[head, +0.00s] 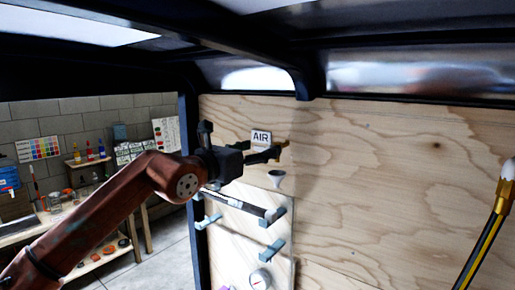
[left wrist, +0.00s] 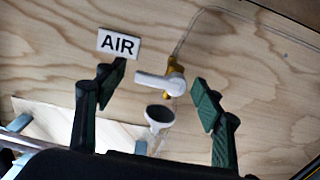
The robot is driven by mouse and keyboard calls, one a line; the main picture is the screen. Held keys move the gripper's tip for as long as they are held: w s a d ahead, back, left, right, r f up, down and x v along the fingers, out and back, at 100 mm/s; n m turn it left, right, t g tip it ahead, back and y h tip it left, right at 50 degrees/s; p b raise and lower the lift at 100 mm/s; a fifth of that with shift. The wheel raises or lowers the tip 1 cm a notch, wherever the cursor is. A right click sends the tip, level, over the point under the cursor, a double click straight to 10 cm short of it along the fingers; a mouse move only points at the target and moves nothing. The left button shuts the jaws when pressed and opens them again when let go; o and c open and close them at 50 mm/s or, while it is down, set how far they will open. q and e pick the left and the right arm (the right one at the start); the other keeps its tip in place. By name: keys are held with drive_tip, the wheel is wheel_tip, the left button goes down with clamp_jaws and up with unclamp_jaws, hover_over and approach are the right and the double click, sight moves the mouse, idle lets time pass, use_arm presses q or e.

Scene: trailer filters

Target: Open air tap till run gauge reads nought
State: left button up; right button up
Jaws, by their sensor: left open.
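The air tap, a white lever (left wrist: 157,82) on a brass body (left wrist: 176,72), is on the plywood wall in the left wrist view. My left gripper (left wrist: 158,84) is open, one finger on each side of the lever, with no clear contact. In the head view this gripper (head: 268,154) is at the wall below the AIR sign (head: 261,137) and hides most of the tap. A round gauge (head: 260,279) with a white face is low on the wall panel; its reading is too small to tell. My right gripper is not in view.
A small grey funnel-shaped piece (left wrist: 160,115) is just below the tap. Grey brackets (head: 272,247) and a dark bar are on the panel below. A black-and-yellow hose with a brass end (head: 507,187) is at the far right. The wall between is clear.

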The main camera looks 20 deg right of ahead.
use_arm(q)
drive_tip(key=shift+c, duration=0.2)
drive_tip(key=c, duration=1.1)
drive_tip(key=shift+f+n+b, duration=0.25)
drive_tip(key=shift+n+b, duration=0.25)
drive_tip(key=shift+b, duration=0.35)
drive_tip(key=shift+s+d+f+n+b, duration=0.15)
drive_tip(key=shift+f+n+b, duration=0.25)
drive_tip(key=shift+n+b, duration=1.9)
drive_tip(key=shift+s+d+f+n+b, duration=0.15)
drive_tip(key=shift+f+n+b, duration=0.2)
drive_tip(key=shift+n+b, duration=1.95)
drive_tip(key=shift+s+f+n+b, duration=0.15)
drive_tip(key=shift+f+n+b, duration=0.25)
drive_tip(key=shift+n+b, duration=1.9)
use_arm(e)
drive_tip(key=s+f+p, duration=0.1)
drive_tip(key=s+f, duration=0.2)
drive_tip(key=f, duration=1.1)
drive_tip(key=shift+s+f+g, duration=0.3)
use_arm(q)
drive_tip(key=shift+n, duration=0.6)
